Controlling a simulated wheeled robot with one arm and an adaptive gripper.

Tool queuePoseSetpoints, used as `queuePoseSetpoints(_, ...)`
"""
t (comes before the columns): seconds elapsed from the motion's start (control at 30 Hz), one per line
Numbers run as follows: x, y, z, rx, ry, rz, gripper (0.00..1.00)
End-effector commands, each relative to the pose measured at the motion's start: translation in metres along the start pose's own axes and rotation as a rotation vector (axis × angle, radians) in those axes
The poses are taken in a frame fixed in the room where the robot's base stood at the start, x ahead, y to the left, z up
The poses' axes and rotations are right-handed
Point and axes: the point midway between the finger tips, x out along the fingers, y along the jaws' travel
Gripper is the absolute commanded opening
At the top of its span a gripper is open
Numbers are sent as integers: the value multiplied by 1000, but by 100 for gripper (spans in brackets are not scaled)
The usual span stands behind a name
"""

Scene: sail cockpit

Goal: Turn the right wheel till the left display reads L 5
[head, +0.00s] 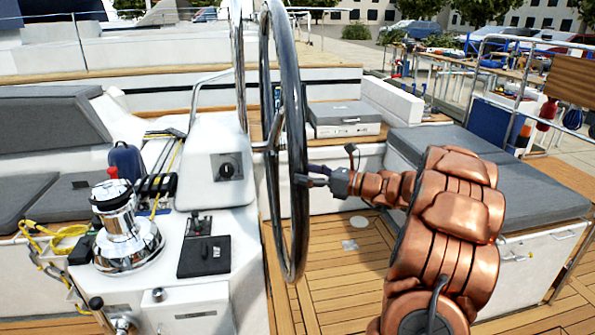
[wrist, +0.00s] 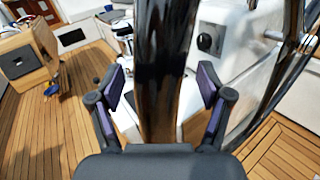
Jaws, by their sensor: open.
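A large steering wheel (head: 291,130) with a shiny dark metal rim stands upright, nearly edge-on, in the middle of the head view. My gripper (head: 306,176) is at the right side of its lower rim. In the wrist view the rim (wrist: 163,100) runs upright between the two fingers of my gripper (wrist: 161,82). The fingers are spread, with a visible gap on each side of the rim. I cannot tell from these views whether this is the right wheel. No readable display shows, so the L reading cannot be seen.
Left of the wheel is a white console (head: 215,150) with a dark dial (head: 227,167). A chrome winch (head: 123,225) stands farther left. Grey-cushioned benches (head: 520,175) lie on the right. A grey case (head: 344,118) rests behind the wheel.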

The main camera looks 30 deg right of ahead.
Motion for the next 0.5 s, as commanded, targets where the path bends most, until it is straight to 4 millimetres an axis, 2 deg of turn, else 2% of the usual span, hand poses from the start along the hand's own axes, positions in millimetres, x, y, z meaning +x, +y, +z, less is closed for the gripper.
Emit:
queuePoseSetpoints(0.2,22,1,0,0,1,3,78)
queuePoseSetpoints(0.5,26,1,0,0,1,4,78)
